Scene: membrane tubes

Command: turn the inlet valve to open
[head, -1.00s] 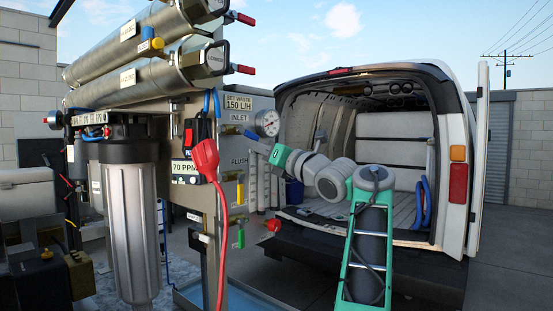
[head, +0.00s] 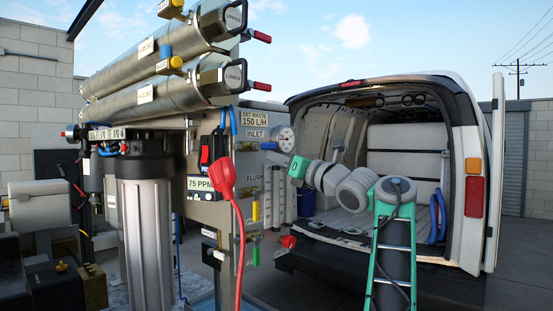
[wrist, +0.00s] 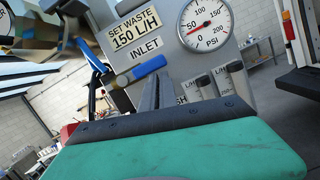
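The inlet valve's blue lever (wrist: 148,67) sits just under the INLET label (wrist: 146,47) on the grey panel in the wrist view. It lies nearly parallel to the label. In the head view the lever (head: 268,146) is small and roughly level. My gripper (wrist: 151,80) has its narrow grey fingers close together just below the lever. They appear shut with nothing between them; whether they touch the lever I cannot tell. In the head view my gripper (head: 281,152) reaches the panel from the right.
A pressure gauge (wrist: 205,25) is right of the label, its red needle near 50. Flow tubes (wrist: 206,86) stand below it. A red plug with a cable (head: 222,175) hangs in front of the panel. An open van (head: 400,150) stands behind my arm.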

